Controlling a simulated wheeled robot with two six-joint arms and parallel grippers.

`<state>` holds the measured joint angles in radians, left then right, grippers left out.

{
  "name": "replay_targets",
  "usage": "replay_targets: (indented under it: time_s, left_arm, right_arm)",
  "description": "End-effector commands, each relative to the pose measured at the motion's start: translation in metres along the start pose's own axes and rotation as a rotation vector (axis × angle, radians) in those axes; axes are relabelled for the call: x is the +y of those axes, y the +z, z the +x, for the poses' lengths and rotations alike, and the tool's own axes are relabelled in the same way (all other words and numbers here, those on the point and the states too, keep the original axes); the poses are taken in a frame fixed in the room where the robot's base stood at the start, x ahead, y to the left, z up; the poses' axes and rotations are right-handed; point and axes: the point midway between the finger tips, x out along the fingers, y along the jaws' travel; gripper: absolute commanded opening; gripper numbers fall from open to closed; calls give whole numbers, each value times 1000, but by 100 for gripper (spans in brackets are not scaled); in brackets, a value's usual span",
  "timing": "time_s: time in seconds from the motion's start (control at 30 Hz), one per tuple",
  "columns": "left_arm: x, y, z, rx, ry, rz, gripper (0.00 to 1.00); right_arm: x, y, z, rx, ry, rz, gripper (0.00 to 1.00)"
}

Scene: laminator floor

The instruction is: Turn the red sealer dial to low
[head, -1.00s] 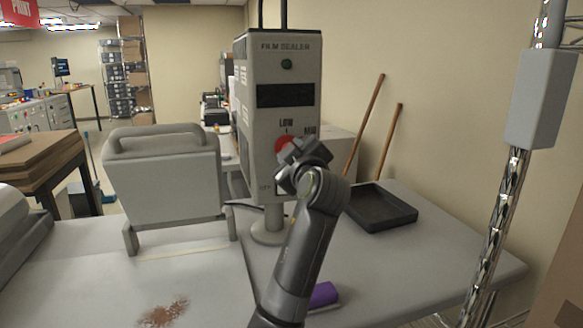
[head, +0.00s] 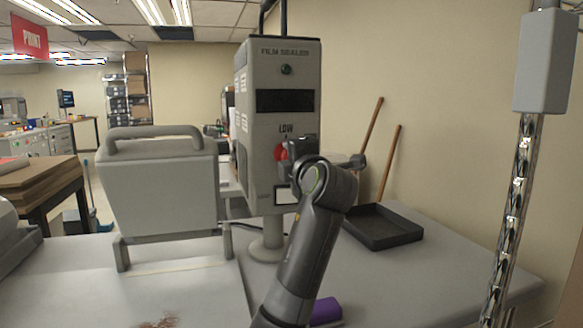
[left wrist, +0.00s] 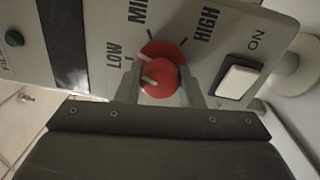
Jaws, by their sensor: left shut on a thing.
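The film sealer (head: 262,130) is a tall grey box on a round-footed stand. Its red dial (head: 281,152) is partly hidden by my left gripper (head: 292,153) in the head view. In the left wrist view the red dial (left wrist: 160,74) sits between the two fingers of my left gripper (left wrist: 162,90), which is shut on it. LOW, MID and HIGH are printed around the dial. A white mark on the knob points left, toward the LOW side; its exact alignment is hard to tell. My right gripper is not in view.
A white ON switch (left wrist: 237,81) lies beside the dial. A grey handled machine (head: 160,185) stands left of the sealer. A black tray (head: 382,228) and a purple roll (head: 325,311) lie on the table (head: 440,275). A chrome post (head: 510,215) rises at right.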

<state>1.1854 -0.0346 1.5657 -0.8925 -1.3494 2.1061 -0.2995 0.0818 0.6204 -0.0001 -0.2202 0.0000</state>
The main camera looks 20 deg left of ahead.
Motion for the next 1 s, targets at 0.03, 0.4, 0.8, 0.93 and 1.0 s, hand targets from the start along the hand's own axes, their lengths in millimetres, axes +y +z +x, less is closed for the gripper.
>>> replay_targets:
  time_s: [0.03,0.4,0.8,0.93,1.0]
  left_arm:
    - [-2,0,0,1,2,-41,11]
    - [0,0,0,11,2,-287,11]
    - [1,0,0,15,1,-377,11]
    - [1,0,0,16,1,-381,11]
    - [1,0,0,16,1,-380,11]
  right_arm:
    - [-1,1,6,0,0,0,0]
    - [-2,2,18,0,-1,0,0]
    - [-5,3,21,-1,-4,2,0]
    - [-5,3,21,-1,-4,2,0]
    - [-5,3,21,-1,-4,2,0]
